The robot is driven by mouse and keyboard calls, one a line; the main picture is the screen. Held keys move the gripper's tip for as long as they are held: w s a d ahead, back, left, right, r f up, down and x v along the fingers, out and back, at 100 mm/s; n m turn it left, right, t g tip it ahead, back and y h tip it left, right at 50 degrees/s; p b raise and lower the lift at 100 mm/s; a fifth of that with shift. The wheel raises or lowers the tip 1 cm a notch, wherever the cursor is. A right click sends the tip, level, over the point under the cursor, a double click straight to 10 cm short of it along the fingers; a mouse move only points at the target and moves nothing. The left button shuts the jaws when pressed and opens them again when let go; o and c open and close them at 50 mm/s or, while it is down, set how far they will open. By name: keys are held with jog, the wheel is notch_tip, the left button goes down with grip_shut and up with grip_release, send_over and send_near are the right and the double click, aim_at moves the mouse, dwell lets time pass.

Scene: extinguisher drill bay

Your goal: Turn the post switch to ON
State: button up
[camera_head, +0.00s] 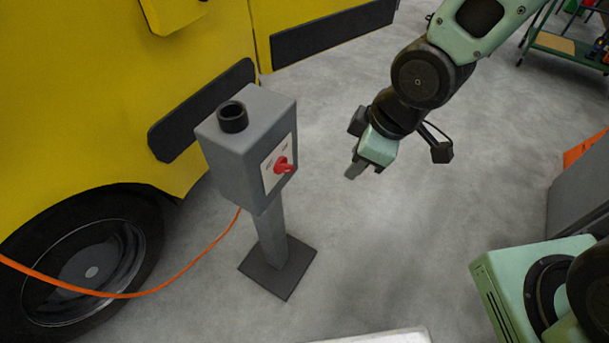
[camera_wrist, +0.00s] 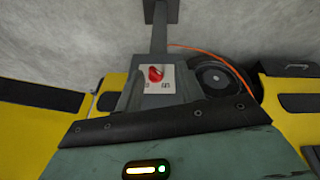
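The post switch is a grey box (camera_head: 240,150) on a grey post with a dark square foot. A red knob (camera_head: 283,165) sits on a pale plate on the box's right-hand face. In the wrist view the scene is upside down, and the red knob (camera_wrist: 156,73) shows on its white plate (camera_wrist: 164,84); the plate's lettering is too small to read. My gripper (camera_head: 364,172) hangs to the right of the box, apart from the knob and touching nothing. Its fingers are small and partly hidden, so I cannot tell their opening.
A yellow vehicle (camera_head: 100,90) with a black wheel (camera_head: 85,265) stands behind and left of the post. An orange cable (camera_head: 190,262) runs from the box across the wheel. Grey floor (camera_head: 400,250) is clear right of the post. A green cart (camera_head: 565,50) stands far right.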

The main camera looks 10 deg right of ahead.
jog(key=w+f+n+y+b, duration=0.1)
jog(key=w+f+n+y, duration=0.2)
jog(key=f, duration=0.4)
jog(key=n+t+y+b, duration=0.4)
jog(key=t+y, duration=0.4)
jog(key=y, duration=0.1)
send_near(291, 170)
jog(key=p+x, duration=0.2)
jog(key=x, duration=0.6)
jog(key=shift+w+a+r+p, duration=0.1)
jog(key=shift+w+a+p, duration=0.05)
jog(key=shift+a+p, duration=0.25)
grip_shut()
